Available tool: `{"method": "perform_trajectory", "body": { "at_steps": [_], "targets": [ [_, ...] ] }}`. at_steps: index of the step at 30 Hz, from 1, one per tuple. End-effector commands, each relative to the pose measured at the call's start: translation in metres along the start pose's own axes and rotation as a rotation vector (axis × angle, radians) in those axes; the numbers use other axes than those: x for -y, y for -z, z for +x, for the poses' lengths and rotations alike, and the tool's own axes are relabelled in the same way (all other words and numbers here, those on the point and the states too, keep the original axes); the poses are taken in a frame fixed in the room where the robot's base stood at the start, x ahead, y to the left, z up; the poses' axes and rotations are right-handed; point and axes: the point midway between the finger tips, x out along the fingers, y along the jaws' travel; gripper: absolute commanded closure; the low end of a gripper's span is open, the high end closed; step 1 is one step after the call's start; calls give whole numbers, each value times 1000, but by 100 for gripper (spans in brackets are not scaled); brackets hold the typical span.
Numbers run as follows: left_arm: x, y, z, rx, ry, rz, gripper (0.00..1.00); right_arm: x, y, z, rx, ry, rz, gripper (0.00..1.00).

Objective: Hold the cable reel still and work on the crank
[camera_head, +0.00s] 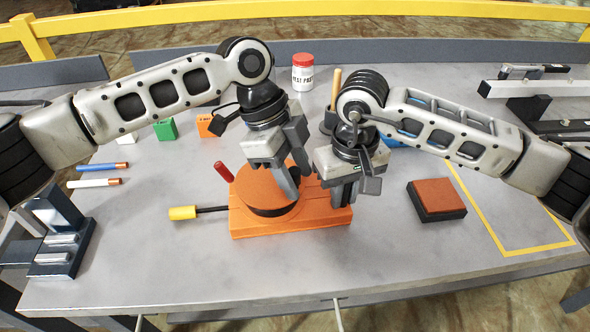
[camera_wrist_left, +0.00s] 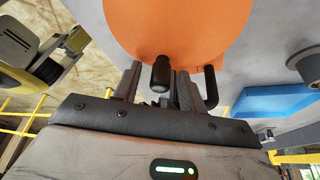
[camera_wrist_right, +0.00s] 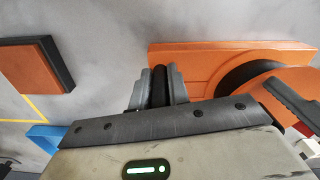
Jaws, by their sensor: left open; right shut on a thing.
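The cable reel is a round orange disc (camera_head: 262,185) over a black drum on an orange base (camera_head: 290,226). A black knob (camera_wrist_left: 161,73), seemingly the crank's grip, stands at the disc's edge in the left wrist view. My left gripper (camera_head: 291,188) is open at the disc's right side, its fingers on either side of that knob. My right gripper (camera_head: 345,196) is shut on a black upright handle (camera_wrist_right: 160,86) at the right end of the base. The fingers partly hide the knob and the handle in the head view.
A yellow-handled rod (camera_head: 183,212) and a red handle (camera_head: 224,171) stick out on the reel's left. A rust-topped block (camera_head: 436,200) lies to the right near a yellow outline. A white red-lidded jar (camera_head: 302,76) stands behind. The front table strip is clear.

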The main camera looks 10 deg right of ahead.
Motion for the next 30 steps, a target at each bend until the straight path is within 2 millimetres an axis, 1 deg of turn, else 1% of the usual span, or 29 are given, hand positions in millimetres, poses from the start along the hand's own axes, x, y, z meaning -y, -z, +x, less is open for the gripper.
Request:
{"method": "perform_trajectory", "body": {
  "at_steps": [5, 8, 9, 10, 21, 26, 30],
  "targets": [
    [0, 0, 0, 0, 0, 0, 58, 0, -1, 1, 3, -3, -4, 100],
    [0, 0, 0, 0, 0, 0, 84, 0, -1, 1, 3, -3, -4, 100],
    [0, 0, 0, 0, 0, 0, 95, 0, -1, 1, 3, -3, -4, 100],
    [0, 0, 0, 0, 0, 0, 100, 0, -1, 1, 3, -3, -4, 100],
    [2, 0, 0, -2, 15, -36, 100, 0, -1, 1, 3, -3, -4, 100],
    [5, 0, 0, -3, 45, -112, 100, 0, -1, 1, 3, -3, -4, 100],
    [10, -1, -1, -4, 86, -210, 100, 0, -1, 1, 3, -3, -4, 100]
  ]
}}
